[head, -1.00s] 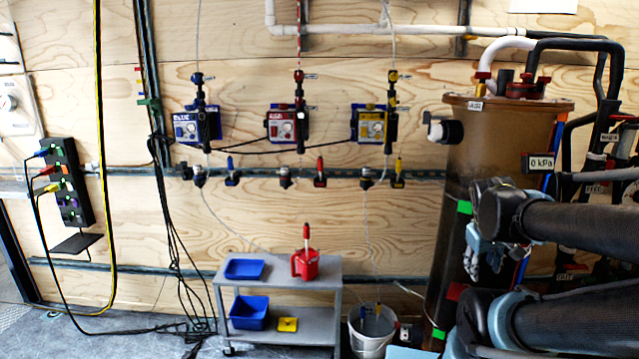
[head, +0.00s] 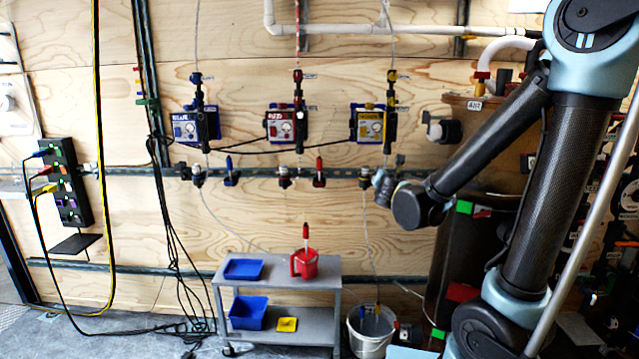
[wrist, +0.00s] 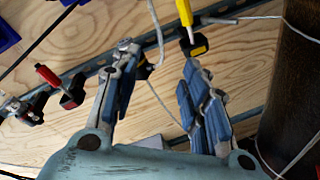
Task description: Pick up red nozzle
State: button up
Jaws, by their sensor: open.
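The red nozzle (head: 319,173) has a red handle and a dark body. In the wrist view the red nozzle (wrist: 62,85) is at the left, outside and left of my fingers. My gripper (wrist: 158,60) is open with nothing held; its two blue-padded fingers are spread. A yellow nozzle (wrist: 187,18) is just beyond the right fingertip. In the head view my gripper (head: 383,186) is right of the red nozzle, near the yellow nozzle's spot, which it largely hides.
The dark rail (head: 262,173) also carries a blue nozzle (head: 231,173). A grey cart (head: 280,320) below holds a red jug (head: 304,262) and blue trays. A white bucket (head: 370,335) stands beside it. A brown tank (head: 450,250) is at the right. Hoses hang down the wall.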

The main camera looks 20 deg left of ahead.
jog(key=s+a+n+y, duration=0.2)
jog(key=a+n+y, duration=0.1)
jog(key=a+n, duration=0.4)
jog(key=s+a+n+y, duration=0.2)
jog(key=a+n+y, duration=0.15)
jog(key=a, duration=0.65)
send_near(320, 166)
jog(key=shift+n, duration=0.25)
jog(key=x, duration=0.5)
jog(key=shift+w+r, duration=0.1)
jog(key=shift+w, duration=0.4)
jog(key=shift+a+x, duration=0.2)
jog(key=shift+x, duration=2.35)
jog(key=shift+s, duration=0.1)
jog(key=shift+c, duration=0.2)
grip_shut()
